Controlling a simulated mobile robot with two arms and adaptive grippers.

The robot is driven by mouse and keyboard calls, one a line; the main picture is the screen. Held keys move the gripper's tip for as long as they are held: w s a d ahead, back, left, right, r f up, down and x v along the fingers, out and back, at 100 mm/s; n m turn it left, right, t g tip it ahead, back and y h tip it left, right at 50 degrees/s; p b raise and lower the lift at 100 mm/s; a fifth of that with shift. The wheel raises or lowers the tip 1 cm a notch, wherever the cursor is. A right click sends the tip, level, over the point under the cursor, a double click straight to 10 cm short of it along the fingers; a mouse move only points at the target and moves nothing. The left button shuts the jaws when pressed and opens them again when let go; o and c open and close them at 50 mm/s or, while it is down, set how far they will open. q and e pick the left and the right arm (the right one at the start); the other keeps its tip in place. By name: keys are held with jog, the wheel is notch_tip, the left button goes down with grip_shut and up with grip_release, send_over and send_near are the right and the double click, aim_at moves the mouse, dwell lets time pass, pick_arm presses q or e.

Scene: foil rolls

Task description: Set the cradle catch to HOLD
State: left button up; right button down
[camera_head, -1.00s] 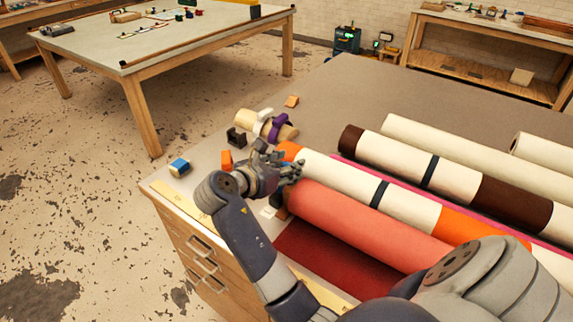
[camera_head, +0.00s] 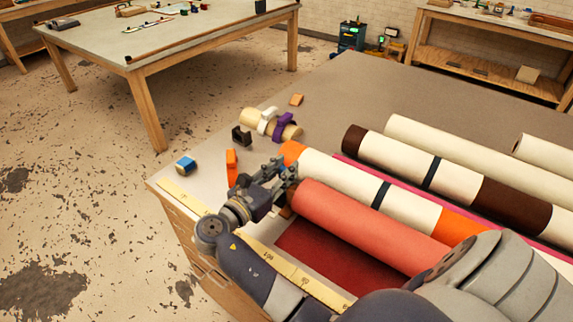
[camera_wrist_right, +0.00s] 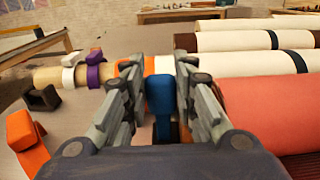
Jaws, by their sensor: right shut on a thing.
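My right gripper (camera_head: 284,177) is at the left end of the salmon-red roll (camera_head: 365,222). In the wrist view its fingers (camera_wrist_right: 159,72) are closed on a small blue upright piece (camera_wrist_right: 160,98), which looks like the catch's lever. The fingers hide its sides, and in the head view the gripper hides it. No HOLD mark can be read, so I cannot tell the catch's setting. The salmon roll (camera_wrist_right: 262,108) lies to the right of the gripper in the wrist view. My left gripper is not in view.
An orange block (camera_head: 231,168), a black notched block (camera_head: 241,136) and a wooden roll with white and purple bands (camera_head: 258,122) stand near the gripper. Cream rolls (camera_head: 455,140) fill the right.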

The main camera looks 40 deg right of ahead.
jog(key=shift+s+a+f+t+h+b, duration=0.15)
jog(key=shift+a+h+b, duration=0.2)
jog(key=shift+a+h, duration=0.25)
jog(key=shift+s+a+r+t+h+b, duration=0.15)
jog(key=shift+a+h+b, duration=0.2)
jog(key=shift+h, duration=0.35)
jog(key=c, duration=1.3)
grip_release()
jog(key=shift+f, duration=0.1)
jog(key=shift+a+f, duration=0.15)
jog(key=shift+a, duration=0.2)
jog(key=v, duration=0.6)
jog(key=shift+s+a, duration=0.2)
jog(key=shift+a, duration=0.15)
